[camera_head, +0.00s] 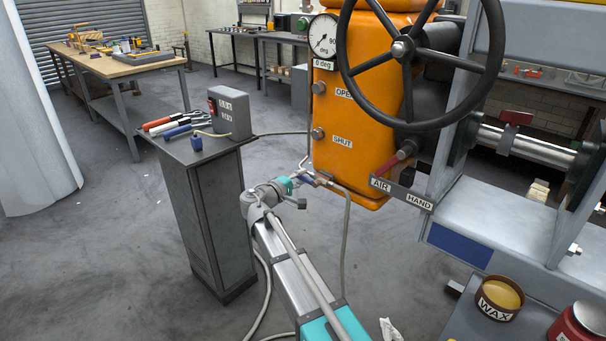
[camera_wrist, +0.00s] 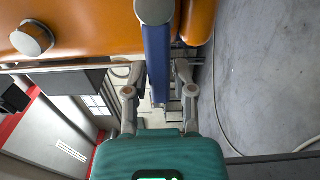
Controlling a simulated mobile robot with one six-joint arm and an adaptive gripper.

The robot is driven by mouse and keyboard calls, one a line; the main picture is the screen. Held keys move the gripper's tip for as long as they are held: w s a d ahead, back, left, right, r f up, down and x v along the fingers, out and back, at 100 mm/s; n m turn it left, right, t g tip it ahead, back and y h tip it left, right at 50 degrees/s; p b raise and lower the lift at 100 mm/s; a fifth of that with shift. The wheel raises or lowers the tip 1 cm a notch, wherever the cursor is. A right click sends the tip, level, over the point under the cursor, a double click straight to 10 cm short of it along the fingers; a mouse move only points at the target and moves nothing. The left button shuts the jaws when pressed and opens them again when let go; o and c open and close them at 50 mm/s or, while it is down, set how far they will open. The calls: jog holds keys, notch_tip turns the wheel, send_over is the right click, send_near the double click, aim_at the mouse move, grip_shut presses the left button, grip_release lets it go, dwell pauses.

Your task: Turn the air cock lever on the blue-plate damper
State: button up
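The orange damper actuator (camera_head: 355,125) carries a black handwheel (camera_head: 402,48), a dial and OPEN and SHUT labels. A blue plate (camera_head: 460,243) is on the grey frame beside it. The air cock's blue lever (camera_head: 307,181) is small at the actuator's lower left; in the wrist view the lever (camera_wrist: 158,62) hangs from a round grey end, lengthwise between my fingers. My gripper (camera_head: 296,186) is at the lever. In the wrist view my gripper (camera_wrist: 157,88) is open, with a finger on each side of the lever. I cannot tell whether either finger touches it.
A dark pedestal (camera_head: 212,220) with tools and a grey box (camera_head: 230,113) stands left of my gripper. A red-handled lever (camera_head: 396,163) sits above the AIR/HAND plate (camera_head: 402,191). A hose (camera_head: 346,235) hangs below the actuator. A wax tin (camera_head: 499,298) is at lower right.

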jog(key=shift+o, duration=1.1)
jog(key=shift+a, duration=0.1)
jog(key=shift+s+a, duration=0.1)
jog(key=shift+s+a, duration=0.25)
jog(key=shift+s+a, duration=0.3)
jog(key=shift+s, duration=0.15)
jog(key=shift+v, duration=2.95)
jog(key=shift+f, duration=0.1)
